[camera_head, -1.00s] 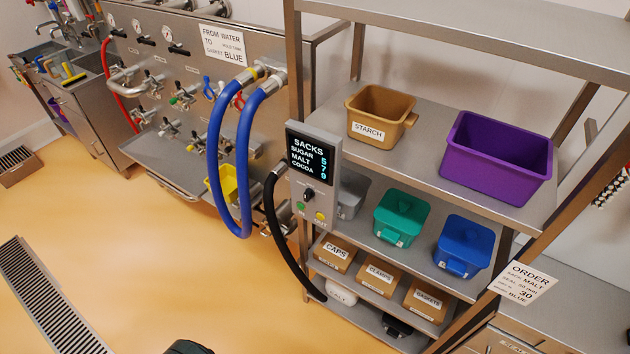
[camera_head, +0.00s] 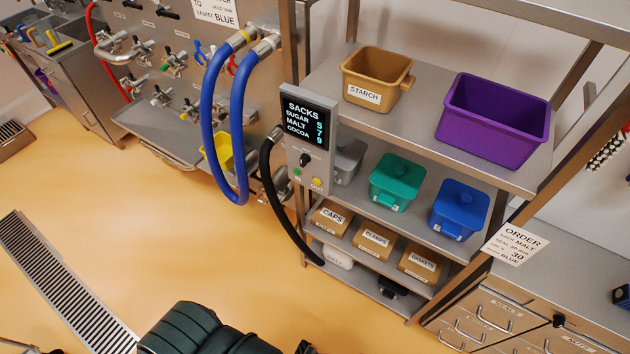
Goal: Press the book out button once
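The grey control box (camera_head: 312,150) is fixed to the front left post of the shelf rack. Its display (camera_head: 303,118) reads SACKS, with sugar 5, malt 7 and cocoa 9. Below the display is a black selector knob (camera_head: 304,159); which way it points is too small to tell. A green button (camera_head: 297,171) marked IN sits lower left. A yellow button (camera_head: 317,183) marked OUT sits lower right, with nothing touching it. A dark ridged part at the bottom edge seems to be my own arm. Neither gripper's fingers can be made out.
A black hose (camera_head: 268,185) and blue hoses (camera_head: 241,130) hang left of the box. The steel rack holds a starch bin (camera_head: 375,78), a purple bin (camera_head: 493,115) and lidded tubs. The floor before the box is open.

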